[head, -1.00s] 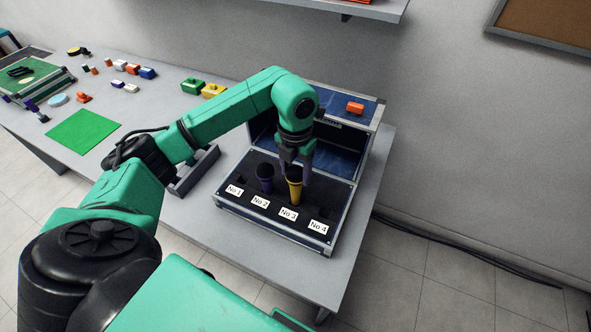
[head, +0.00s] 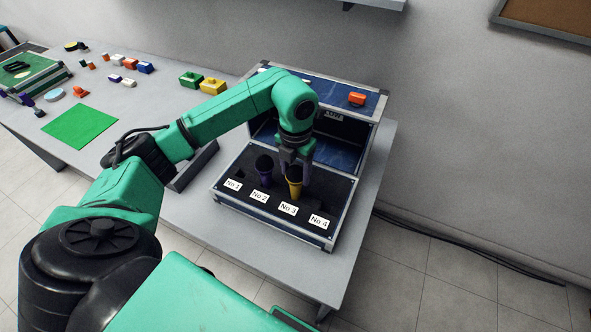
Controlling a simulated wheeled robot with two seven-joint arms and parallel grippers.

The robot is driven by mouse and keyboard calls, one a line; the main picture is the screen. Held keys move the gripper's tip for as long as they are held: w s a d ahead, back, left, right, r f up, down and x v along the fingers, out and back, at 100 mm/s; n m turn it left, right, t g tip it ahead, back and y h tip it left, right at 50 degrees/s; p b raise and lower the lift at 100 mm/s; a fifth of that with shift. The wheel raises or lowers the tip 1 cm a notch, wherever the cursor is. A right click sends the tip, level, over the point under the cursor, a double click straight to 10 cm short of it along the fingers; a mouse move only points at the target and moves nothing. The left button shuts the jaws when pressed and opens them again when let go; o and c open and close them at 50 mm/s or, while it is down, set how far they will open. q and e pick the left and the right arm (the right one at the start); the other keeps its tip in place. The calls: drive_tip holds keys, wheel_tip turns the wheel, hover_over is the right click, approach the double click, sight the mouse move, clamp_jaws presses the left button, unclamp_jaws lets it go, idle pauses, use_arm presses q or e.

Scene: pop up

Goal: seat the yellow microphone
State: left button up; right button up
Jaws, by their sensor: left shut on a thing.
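The yellow microphone (head: 295,186) stands upright with a dark head, in line with the "No 3" label (head: 288,208) of the open case (head: 279,232). My left gripper (head: 295,165) reaches down from above and is shut on it near its head. Its lower end is at the dark foam; I cannot tell how deep it sits in the slot. A purple microphone (head: 265,179) stands upright just left of it, behind the "No 2" label (head: 260,196). My right gripper is not in view.

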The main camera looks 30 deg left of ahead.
use_arm(q)
drive_tip(key=shift+f, duration=0.3)
drive_tip(key=o, duration=1.4)
drive_tip(key=shift+r, duration=0.1)
drive_tip(key=shift+o, duration=0.2)
wheel_tip(320, 180, up, 9)
drive_tip(key=shift+b, duration=0.9)
wheel_tip(320, 180, up, 6)
drive_tip(key=shift+f+p, duration=0.25)
drive_tip(key=shift+p, duration=0.7)
